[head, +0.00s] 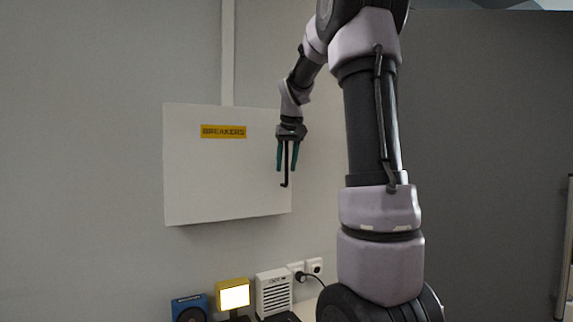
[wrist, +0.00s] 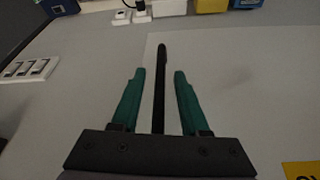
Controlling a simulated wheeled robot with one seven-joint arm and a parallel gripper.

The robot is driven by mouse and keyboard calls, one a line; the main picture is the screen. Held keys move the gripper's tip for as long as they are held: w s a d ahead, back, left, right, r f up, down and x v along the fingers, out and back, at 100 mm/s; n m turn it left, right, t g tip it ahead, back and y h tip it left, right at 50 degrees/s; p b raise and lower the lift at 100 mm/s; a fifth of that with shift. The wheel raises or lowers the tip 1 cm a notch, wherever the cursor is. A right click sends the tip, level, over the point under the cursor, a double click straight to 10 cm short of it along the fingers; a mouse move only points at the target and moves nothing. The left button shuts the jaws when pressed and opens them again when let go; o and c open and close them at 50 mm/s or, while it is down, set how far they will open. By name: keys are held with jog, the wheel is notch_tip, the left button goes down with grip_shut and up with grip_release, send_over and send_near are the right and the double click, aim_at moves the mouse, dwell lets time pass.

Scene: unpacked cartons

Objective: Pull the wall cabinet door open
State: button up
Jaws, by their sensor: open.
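The white wall cabinet (head: 220,180) hangs on the grey wall, its door apparently shut, with a yellow BREAKERS label (head: 223,131). A slim black upright handle (head: 285,180) is near the door's right edge. My gripper (head: 286,168) points down in front of this edge, its two green fingers open. In the wrist view the handle (wrist: 160,60) runs between the fingers (wrist: 160,73), with a gap on each side. The cabinet door (wrist: 235,90) fills the right of that view. The fingers look apart from the handle; their depth relative to it is hard to tell.
Below the cabinet stand a blue box (head: 190,307), a lit yellow lamp (head: 233,295) and a white vented box (head: 273,292). Wall sockets (head: 314,267) with a plugged cable are beside them. A switch panel (wrist: 38,69) shows in the wrist view. Wall left of the cabinet is clear.

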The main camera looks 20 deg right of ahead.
grip_shut()
dwell(1.4)
